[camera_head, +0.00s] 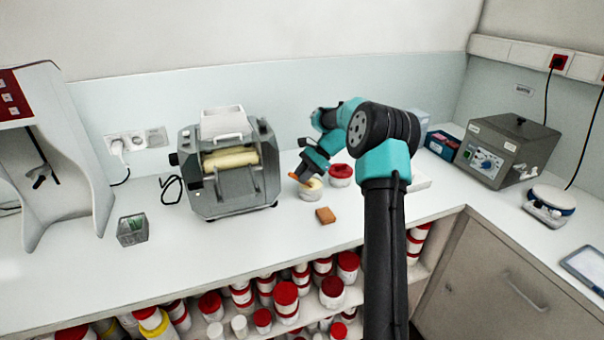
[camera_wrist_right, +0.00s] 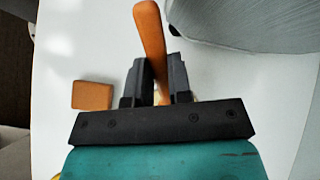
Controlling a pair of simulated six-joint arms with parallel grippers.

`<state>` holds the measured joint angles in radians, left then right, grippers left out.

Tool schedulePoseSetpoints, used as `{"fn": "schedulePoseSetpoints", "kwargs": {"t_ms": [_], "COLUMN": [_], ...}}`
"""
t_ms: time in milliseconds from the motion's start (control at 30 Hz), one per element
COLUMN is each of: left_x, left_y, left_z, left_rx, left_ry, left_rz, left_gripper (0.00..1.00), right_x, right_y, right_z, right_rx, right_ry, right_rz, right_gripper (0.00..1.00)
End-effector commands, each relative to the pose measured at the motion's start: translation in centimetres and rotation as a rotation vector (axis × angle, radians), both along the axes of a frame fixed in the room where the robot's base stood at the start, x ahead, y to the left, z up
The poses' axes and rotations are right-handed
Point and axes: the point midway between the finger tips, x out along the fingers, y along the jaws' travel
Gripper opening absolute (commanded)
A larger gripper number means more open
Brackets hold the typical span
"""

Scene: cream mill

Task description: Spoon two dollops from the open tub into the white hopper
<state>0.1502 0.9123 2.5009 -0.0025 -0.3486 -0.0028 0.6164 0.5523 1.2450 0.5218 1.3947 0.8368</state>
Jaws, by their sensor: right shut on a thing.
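My right gripper (camera_head: 303,173) is shut on the orange spoon handle (camera_wrist_right: 151,38), which sticks out between its two fingers in the wrist view. The end of the spoon (camera_head: 293,176) also shows in the head view. The gripper is just above the open tub (camera_head: 311,195), a white tub with pale cream in it. The spoon's bowl is hidden, so I cannot tell whether it is in the cream. The white hopper (camera_head: 222,122) sits on top of the grey mill (camera_head: 240,190), left of the tub. My left gripper is not in view.
A red-lidded tub (camera_head: 341,172) stands just behind the open tub. A brown block (camera_head: 325,215) lies in front of it. A small basket (camera_head: 132,230) stands at the left. A grey box device (camera_head: 505,150) stands at the right. The counter's front edge is mostly clear.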

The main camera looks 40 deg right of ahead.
Motion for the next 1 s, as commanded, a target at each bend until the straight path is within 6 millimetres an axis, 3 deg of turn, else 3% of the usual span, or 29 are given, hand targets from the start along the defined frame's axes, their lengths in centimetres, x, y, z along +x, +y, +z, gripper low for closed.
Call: {"fn": "schedulePoseSetpoints", "kwargs": {"t_ms": [367,1000], "left_x": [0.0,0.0], "left_y": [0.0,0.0], "left_z": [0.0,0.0], "left_rx": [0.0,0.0], "left_ry": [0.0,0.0], "left_rz": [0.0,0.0], "left_gripper": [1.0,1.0], "right_x": [0.0,0.0], "right_y": [0.0,0.0], "right_z": [0.2,3.6], "right_rx": [-0.001,-0.001], "right_ry": [-0.001,-0.001], "right_rz": [-0.001,-0.002], "right_gripper": [0.0,0.0]}}
